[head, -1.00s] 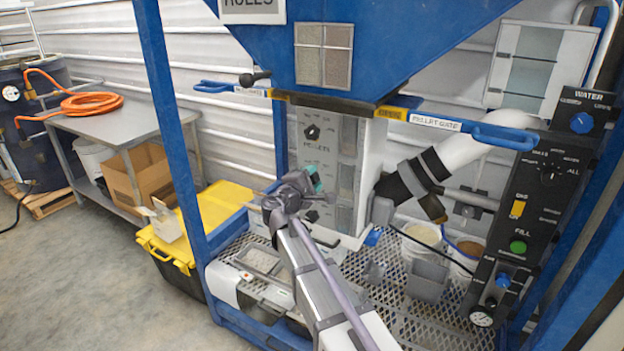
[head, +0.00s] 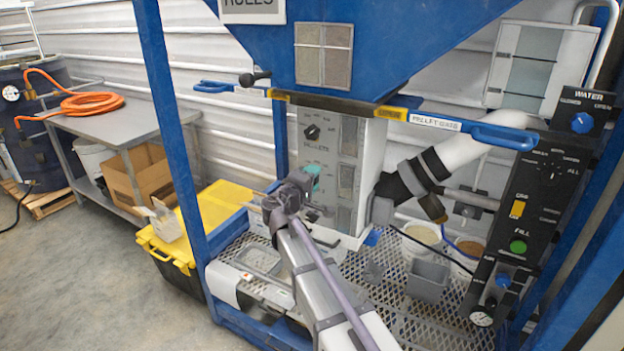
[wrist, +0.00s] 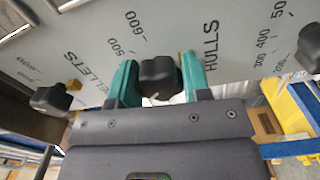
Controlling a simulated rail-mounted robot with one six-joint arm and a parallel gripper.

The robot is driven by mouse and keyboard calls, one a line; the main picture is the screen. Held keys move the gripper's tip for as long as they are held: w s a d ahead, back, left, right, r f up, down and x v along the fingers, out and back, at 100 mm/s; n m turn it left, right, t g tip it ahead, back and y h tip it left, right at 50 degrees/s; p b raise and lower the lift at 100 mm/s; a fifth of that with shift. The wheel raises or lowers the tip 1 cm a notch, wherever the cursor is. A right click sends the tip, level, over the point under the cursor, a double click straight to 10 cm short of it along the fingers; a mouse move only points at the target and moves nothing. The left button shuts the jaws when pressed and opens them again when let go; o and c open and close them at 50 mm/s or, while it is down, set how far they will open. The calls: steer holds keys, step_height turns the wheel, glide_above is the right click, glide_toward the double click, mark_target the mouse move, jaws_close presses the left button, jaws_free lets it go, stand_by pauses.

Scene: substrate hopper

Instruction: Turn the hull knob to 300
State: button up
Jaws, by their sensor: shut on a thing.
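The hull knob (wrist: 158,76) is black and sits at the middle of the wrist view, beside the printed HULLS label on a grey panel. My gripper (wrist: 160,84) has its teal fingers on either side of the knob and is shut on it. A small pale mark shows on the knob's lower edge. The numbers 500 and 600 are readable near it, but much of its scale is hidden, so I cannot tell its setting. In the head view my gripper (head: 313,180) is against the panel (head: 352,120) and covers the hull knob.
The pellet knob (head: 312,132) is above my gripper; it also shows in the wrist view (wrist: 50,98). Another black knob (wrist: 310,46) is at the wrist view's right. A grey bin (head: 428,280) stands on the mesh platform, right of my arm. The blue frame post (head: 172,130) is at left.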

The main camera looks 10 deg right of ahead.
steer(key=o, duration=0.9)
steer(key=v, duration=1)
steer(key=shift+s+a, duration=0.25)
steer(key=shift+s, duration=0.1)
steer(key=shift+s+d+f+m+g+y, duration=1.25)
steer(key=shift+s+f+g+y, duration=0.9)
steer(key=shift+s+f, duration=1.15)
steer(key=shift+s+d+f+m+g+y, duration=0.95)
steer(key=shift+s+f+m+g+y, duration=1.1)
steer(key=shift+s, duration=2.05)
steer(key=shift+s+d+f+m+g+y, duration=1.05)
steer(key=shift+s+f+g+y, duration=1.1)
steer(key=shift+s+f, duration=1.35)
